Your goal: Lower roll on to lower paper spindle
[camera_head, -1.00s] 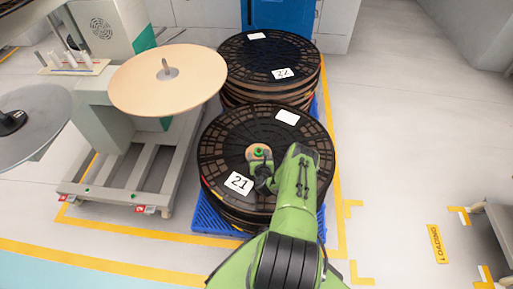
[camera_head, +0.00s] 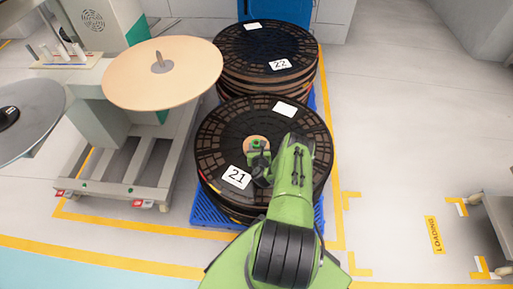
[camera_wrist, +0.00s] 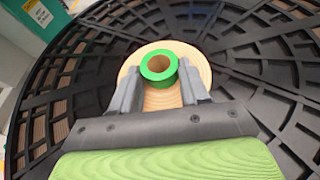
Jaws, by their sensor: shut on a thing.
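My gripper (camera_wrist: 158,92) is shut on a green ring-shaped core (camera_wrist: 158,82), with one finger on each side of it. The core stands up from a pale, wood-coloured round piece (camera_wrist: 200,62), which is at the middle of the black reel labelled 21 (camera_head: 215,140). Whether this pale piece is part of the reel or separate cannot be told. In the head view the fingers are mostly hidden by my wrist. A beige round plate with a short grey spindle (camera_head: 162,65) sits on the machine at the left, level and bare.
A second stack of black reels labelled 22 (camera_head: 262,45) stands behind on the same blue pallet (camera_head: 205,212). A grey disc (camera_head: 28,115) is at the far left. The machine's grey base frame (camera_head: 110,190) stands close beside the pallet.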

